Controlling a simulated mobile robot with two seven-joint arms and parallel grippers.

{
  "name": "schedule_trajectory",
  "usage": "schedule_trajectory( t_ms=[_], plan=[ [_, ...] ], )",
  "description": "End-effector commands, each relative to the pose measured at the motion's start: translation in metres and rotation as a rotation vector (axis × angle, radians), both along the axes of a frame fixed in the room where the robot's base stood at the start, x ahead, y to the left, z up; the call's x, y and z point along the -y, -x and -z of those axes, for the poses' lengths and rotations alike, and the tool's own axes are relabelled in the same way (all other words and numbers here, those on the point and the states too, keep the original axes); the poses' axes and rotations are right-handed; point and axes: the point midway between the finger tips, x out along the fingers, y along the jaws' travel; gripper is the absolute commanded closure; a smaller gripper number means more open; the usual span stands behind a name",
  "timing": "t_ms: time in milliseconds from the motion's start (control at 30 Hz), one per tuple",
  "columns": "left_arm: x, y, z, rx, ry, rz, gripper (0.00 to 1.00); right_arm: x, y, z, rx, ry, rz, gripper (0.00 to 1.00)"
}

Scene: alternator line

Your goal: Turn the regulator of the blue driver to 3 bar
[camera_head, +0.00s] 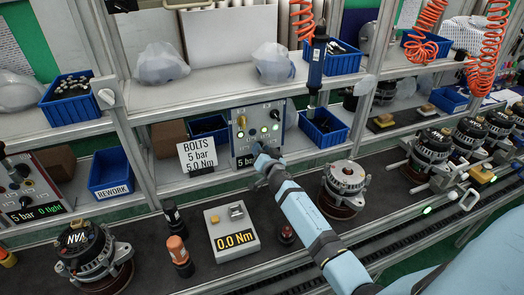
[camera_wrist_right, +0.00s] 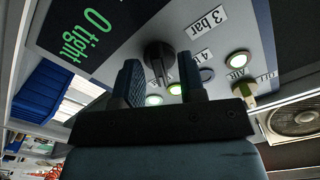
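The blue driver (camera_head: 317,62) hangs from an orange coiled hose above the shelf. Below it stands a grey regulator panel (camera_head: 243,142) with a partly hidden display reading 5 bar. In the right wrist view the panel appears upside down, with a dark round regulator knob (camera_wrist_right: 157,52), a 3 bar label (camera_wrist_right: 207,20) and a partly covered 4 bar label. My right gripper (camera_head: 262,155) is at the panel's lower front. In the wrist view its fingers (camera_wrist_right: 162,75) are apart, with the knob in the gap; contact cannot be told. My left gripper is not in view.
A BOLTS card (camera_head: 197,154) reading 5 bar, 5.0 Nm stands left of the panel. Blue bins (camera_head: 325,127) flank the panel. A 0.0 Nm tester (camera_head: 232,228) and an alternator (camera_head: 344,186) stand on the lower bench. Another panel (camera_head: 42,185) is at far left.

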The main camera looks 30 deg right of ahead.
Motion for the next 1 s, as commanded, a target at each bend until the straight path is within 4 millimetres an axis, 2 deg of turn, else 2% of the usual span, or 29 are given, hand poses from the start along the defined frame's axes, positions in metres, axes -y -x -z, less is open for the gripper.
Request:
schedule_trajectory(
  t_ms=[233,267,400,767,1000],
  plan=[
    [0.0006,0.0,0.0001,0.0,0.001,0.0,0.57,0.0003,-0.0006,0.0001,0.0,0.0,0.0,0.63],
    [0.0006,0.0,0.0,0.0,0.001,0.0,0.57,0.0004,-0.0005,0.0002,0.0,0.0,0.0,0.67],
    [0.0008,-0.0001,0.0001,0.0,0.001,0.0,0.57,0.0002,-0.0005,0.0002,0.0,0.0,0.0,1.0],
    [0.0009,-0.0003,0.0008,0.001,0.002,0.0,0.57,0.0002,-0.0004,0.0005,-0.006,0.026,0.0,1.0],
    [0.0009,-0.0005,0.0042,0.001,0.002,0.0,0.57,0.0003,-0.0003,0.0012,-0.034,0.143,0.0,1.0]
  ],
)
